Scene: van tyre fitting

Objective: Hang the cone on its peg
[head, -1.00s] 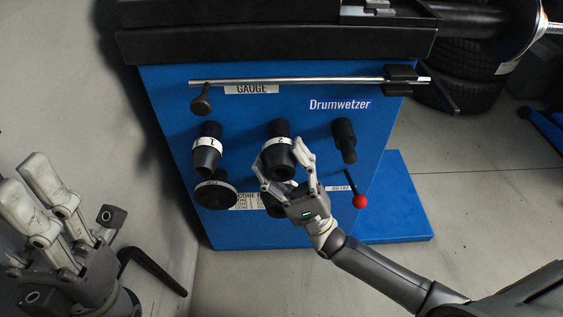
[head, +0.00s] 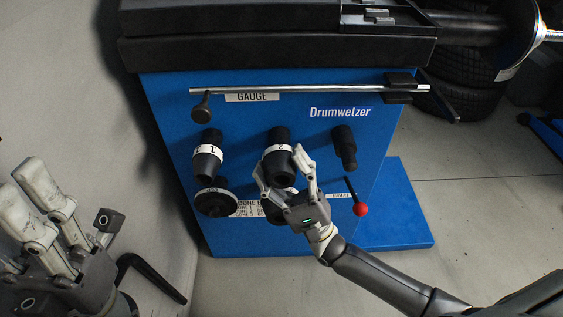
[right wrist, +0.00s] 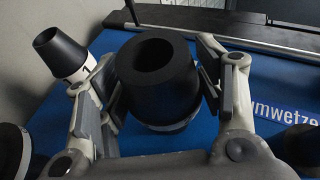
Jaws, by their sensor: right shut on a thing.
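The black cone with a white band marked 2 (head: 279,171) is at the middle of the blue panel's upper row. It points outward. My right gripper (head: 283,180) is shut on its sides. In the right wrist view the cone (right wrist: 158,88) sits between both fingers, its open round end facing the camera. Its far end meets a dark part at the panel; I cannot tell whether it is fully on its peg, as the peg is hidden. My left gripper (head: 38,205) is at the far left, away from the panel, its opening unclear.
A dark disc-shaped piece (head: 214,202) is below left. A gauge rod (head: 300,89) crosses above. A red-knobbed lever (head: 361,210) is at lower right.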

